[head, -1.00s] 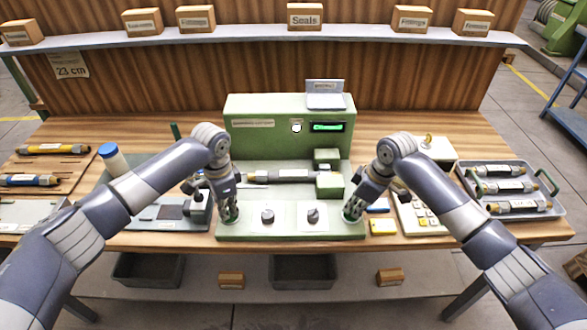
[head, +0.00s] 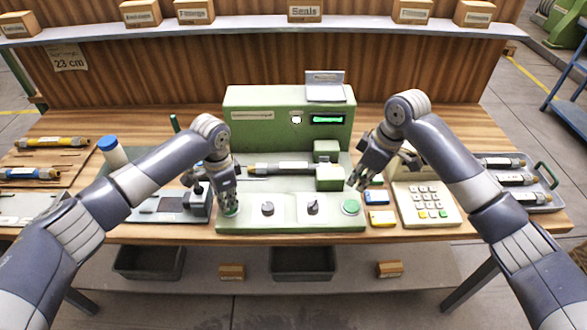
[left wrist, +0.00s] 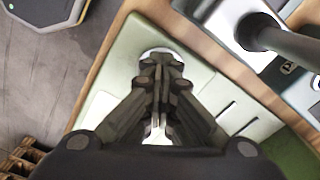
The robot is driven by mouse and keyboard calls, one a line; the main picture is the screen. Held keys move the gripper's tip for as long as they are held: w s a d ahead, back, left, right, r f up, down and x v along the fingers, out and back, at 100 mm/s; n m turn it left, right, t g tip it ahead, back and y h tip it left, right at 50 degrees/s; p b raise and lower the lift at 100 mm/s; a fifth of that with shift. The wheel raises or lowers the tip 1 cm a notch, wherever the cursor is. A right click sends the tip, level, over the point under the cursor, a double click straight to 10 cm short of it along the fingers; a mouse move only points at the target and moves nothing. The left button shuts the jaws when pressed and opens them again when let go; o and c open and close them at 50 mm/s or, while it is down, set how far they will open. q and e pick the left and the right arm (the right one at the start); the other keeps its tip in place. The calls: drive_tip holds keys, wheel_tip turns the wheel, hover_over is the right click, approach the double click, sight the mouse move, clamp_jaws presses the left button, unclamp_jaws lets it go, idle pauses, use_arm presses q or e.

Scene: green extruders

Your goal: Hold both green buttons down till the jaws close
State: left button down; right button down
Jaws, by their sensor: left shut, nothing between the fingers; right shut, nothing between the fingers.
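The green machine (head: 245,140) stands mid-table with a lit green display (head: 327,119). A grey cylindrical extruder (head: 285,168) lies across it, its right end at a green jaw block (head: 329,178). My left gripper (head: 229,207) is shut and empty, fingertips down at the left green button (head: 232,212), largely covering it. In the left wrist view the shut fingers (left wrist: 160,62) cover most of the button's pale ring (left wrist: 150,52); contact is hard to tell. My right gripper (head: 356,184) is shut and empty, above and apart from the uncovered right green button (head: 351,206).
A keypad device (head: 428,204) and blue and yellow small boxes (head: 382,218) stand at the right. A tray (head: 544,196) of extruders is further right. A blue-capped bottle (head: 110,150) stands left.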

idle(0.3)
use_arm(q)
wheel_tip(320, 180, up, 8)
idle(0.7)
drive_tip(key=shift+f, duration=0.1)
